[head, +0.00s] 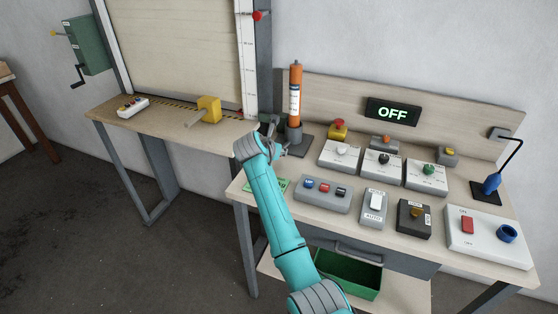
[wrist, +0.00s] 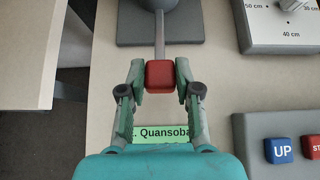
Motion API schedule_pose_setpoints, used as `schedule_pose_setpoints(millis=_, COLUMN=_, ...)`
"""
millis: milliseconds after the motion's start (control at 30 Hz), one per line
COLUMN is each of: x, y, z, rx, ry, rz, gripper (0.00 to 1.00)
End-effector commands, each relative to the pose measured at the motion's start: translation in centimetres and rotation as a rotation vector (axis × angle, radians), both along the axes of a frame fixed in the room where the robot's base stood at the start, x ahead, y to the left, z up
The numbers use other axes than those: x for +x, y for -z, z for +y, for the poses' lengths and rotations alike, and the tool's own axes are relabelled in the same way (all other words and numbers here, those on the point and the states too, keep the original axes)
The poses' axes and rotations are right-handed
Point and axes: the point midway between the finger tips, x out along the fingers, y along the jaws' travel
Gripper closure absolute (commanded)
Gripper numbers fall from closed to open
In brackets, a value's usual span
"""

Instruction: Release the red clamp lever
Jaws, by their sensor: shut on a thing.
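The red clamp lever shows in the wrist view as a red block-shaped end (wrist: 160,74) on a grey rod (wrist: 159,35). The rod runs up to a grey round part on a dark base plate. My gripper (wrist: 160,78) has a finger on each side of the red end and is shut on it. In the head view my gripper (head: 271,130) is at the left of the clamp stand (head: 294,134), which holds an upright orange cylinder (head: 295,80). The red end cannot be made out there, hidden by my gripper.
A green name label (wrist: 165,133) lies on the bench below my gripper. A button box (head: 323,193) and several control boxes stand to the right. The display (head: 393,112) reads OFF. A yellow block (head: 209,109) sits on the left table (head: 170,125), across a gap.

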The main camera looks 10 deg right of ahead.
Motion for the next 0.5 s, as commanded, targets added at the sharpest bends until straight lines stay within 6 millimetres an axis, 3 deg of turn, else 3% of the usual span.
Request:
schedule_pose_setpoints(millis=300, x=1.7, y=-3.2, z=-1.0, rx=0.158, ry=0.002, rz=0.215, gripper=1.0)
schedule_pose_setpoints(millis=500, x=2.5, y=-4.4, z=-1.6, rx=0.152, ry=0.001, rz=0.206, gripper=1.0)
